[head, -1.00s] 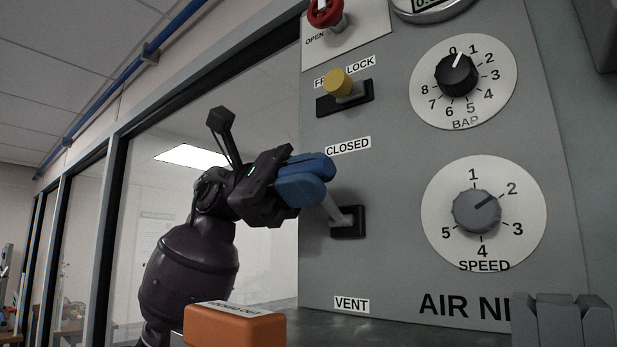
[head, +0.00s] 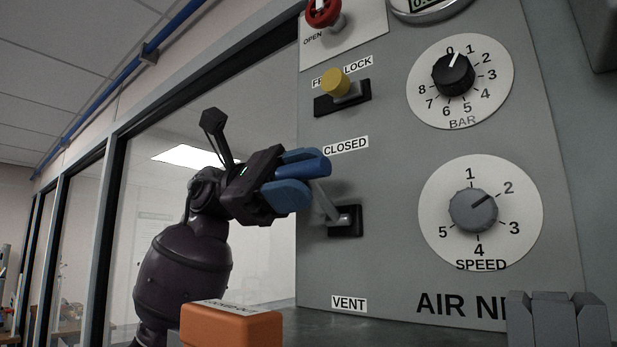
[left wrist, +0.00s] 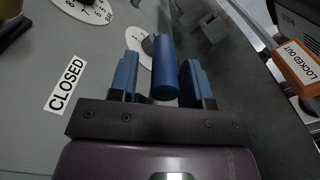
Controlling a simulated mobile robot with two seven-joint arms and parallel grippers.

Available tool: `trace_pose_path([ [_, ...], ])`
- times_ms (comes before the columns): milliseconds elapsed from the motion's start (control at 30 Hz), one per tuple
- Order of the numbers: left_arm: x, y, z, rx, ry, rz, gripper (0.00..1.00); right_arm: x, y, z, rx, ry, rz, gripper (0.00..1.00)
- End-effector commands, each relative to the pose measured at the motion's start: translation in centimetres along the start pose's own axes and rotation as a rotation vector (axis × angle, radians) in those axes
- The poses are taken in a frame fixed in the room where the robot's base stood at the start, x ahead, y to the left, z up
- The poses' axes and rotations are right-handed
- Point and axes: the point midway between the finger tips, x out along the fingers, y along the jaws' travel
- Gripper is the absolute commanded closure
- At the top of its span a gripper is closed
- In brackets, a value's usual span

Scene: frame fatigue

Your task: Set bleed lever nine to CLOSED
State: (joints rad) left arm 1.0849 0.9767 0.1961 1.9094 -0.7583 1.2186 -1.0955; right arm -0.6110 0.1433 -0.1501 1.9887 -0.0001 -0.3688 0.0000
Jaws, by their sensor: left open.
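The bleed lever has a grey shaft (head: 324,203) rising up and out from a black base (head: 345,221) on the grey panel. The CLOSED label (head: 346,145) is above it and the VENT label (head: 349,303) below. The shaft tilts up towards CLOSED. My left gripper (head: 297,178) is open at the lever's outer end, its blue fingers spread. In the left wrist view, the blue cylindrical handle (left wrist: 165,68) lies between the fingers (left wrist: 160,80), with gaps beside it. The fingers mostly hide the handle in the head view. My right gripper is not in view.
A yellow-knobbed lever (head: 336,84) and a red knob (head: 323,12) are above. The BAR dial (head: 454,75) and SPEED dial (head: 474,210) are to the right. An orange LOCKED OUT block (head: 231,327) sits low in front. Grey blocks (head: 556,320) stand at bottom right.

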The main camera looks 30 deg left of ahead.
Motion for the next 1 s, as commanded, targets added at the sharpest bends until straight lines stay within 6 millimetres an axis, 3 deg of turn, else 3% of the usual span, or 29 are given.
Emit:
trace_pose_path([
  [300,-5.7,-0.1,-0.2,-0.003,0.001,0.004,0.56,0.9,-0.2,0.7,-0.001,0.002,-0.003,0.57],
  [500,-8.5,0.0,-0.1,-0.002,0.001,0.003,0.56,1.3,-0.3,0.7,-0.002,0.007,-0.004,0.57],
  [700,-9.6,0.0,0.0,-0.001,0.000,0.002,0.56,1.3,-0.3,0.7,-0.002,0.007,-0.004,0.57],
  [1000,-9.7,0.0,0.0,-0.001,-0.001,0.002,0.56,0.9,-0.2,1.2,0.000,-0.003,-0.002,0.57],
])
